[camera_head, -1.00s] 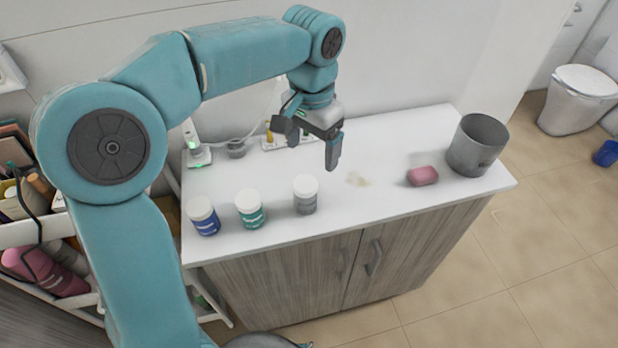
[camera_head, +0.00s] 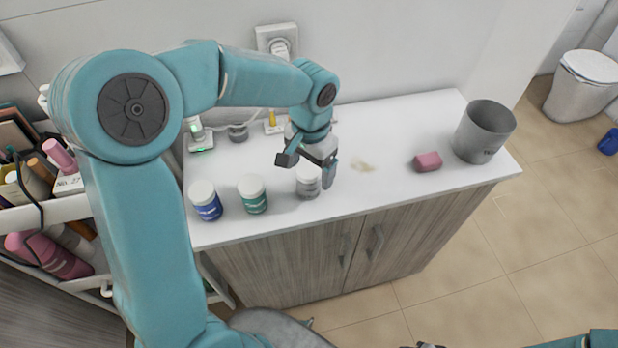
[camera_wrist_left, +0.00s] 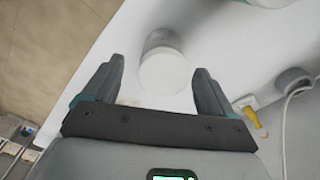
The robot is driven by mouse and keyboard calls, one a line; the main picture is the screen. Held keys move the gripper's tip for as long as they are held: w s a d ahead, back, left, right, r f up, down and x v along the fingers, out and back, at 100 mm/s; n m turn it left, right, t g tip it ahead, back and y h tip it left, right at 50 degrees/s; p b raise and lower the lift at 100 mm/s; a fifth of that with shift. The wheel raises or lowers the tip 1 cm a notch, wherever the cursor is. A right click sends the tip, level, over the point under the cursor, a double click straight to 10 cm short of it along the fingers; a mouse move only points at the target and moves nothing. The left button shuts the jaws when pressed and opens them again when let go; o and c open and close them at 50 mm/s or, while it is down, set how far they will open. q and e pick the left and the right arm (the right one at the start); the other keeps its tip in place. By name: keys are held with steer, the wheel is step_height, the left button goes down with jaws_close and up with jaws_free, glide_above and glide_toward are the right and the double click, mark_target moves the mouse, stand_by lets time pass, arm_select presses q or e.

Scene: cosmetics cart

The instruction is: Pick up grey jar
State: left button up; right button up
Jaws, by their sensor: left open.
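The grey jar (camera_head: 307,187) with a white lid stands upright on the white counter, rightmost in a row of three jars. My left gripper (camera_head: 307,167) is open just above and behind it, partly covering it in the head view. In the left wrist view the jar (camera_wrist_left: 164,70) shows between the two spread fingers (camera_wrist_left: 160,72), with space on both sides. I see no contact with it. Of my right arm, only a teal part and a small dark piece show at the bottom edge of the head view; its jaws cannot be made out.
The green-labelled jar (camera_head: 252,195) and blue-labelled jar (camera_head: 206,201) stand left of the grey one. A pink soap bar (camera_head: 428,161) and a grey bin (camera_head: 484,132) are at the right. A charger and cables lie behind. The counter between jar and soap is clear except a pale stain.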

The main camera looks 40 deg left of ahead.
arm_select(q)
steer(key=f, duration=0.3)
steer(key=shift+a+f, duration=0.2)
steer(key=shift+f, duration=0.25)
steer(key=shift+s+d, duration=0.1)
steer(key=shift+s, duration=0.05)
steer(key=shift+c, duration=0.3)
steer(key=c, duration=1.1)
steer(key=shift+c, duration=0.2)
step_height(320, 180, up, 20)
steer(key=p, duration=0.1)
